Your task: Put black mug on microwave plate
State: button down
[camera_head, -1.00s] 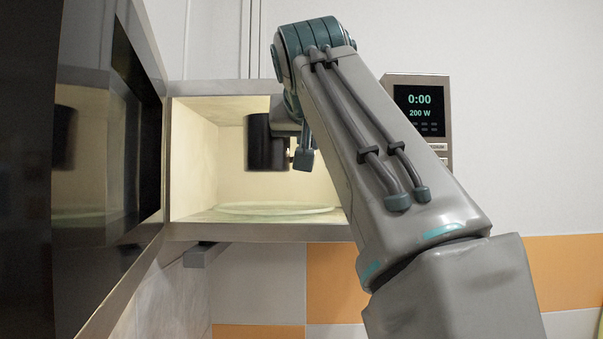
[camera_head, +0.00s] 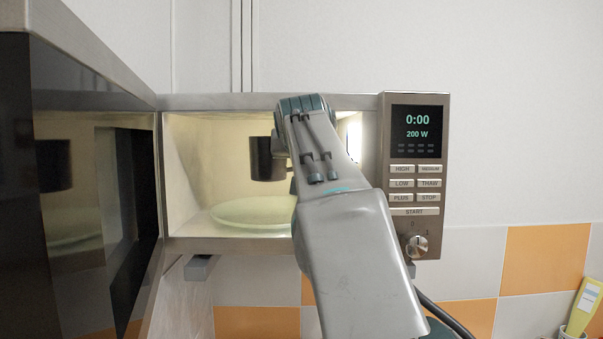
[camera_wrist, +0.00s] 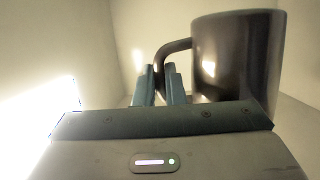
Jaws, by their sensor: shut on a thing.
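The black mug (camera_head: 265,158) is inside the open microwave (camera_head: 270,102), upright and above the glass plate (camera_head: 240,213). In the wrist view the mug (camera_wrist: 240,60) fills the right side, with its handle toward my gripper (camera_wrist: 160,84). The fingers are shut on the mug's handle. In the head view my arm hides the fingers and the right part of the plate. A gap shows between the mug's bottom and the plate.
The microwave door (camera_head: 85,190) stands open on the left. The control panel (camera_head: 416,175) is on the right and reads 0:00 and 200 W. A yellow item (camera_head: 584,308) is at the far right.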

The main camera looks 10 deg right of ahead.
jog(key=shift+s+a+f+b, duration=0.1)
jog(key=shift+f+b, duration=0.4)
jog(key=shift+f, duration=1.1)
jog(key=shift+a+f+b, duration=0.1)
jog(key=shift+f+b, duration=0.4)
jog(key=shift+f, duration=1.05)
jog(key=shift+d+p, duration=0.1)
jog(key=shift+p, duration=0.35)
jog(key=shift+d+f, duration=0.1)
jog(key=shift+f, duration=0.15)
jog(key=shift+f, duration=0.2)
jog(key=c, duration=1.5)
grip_release()
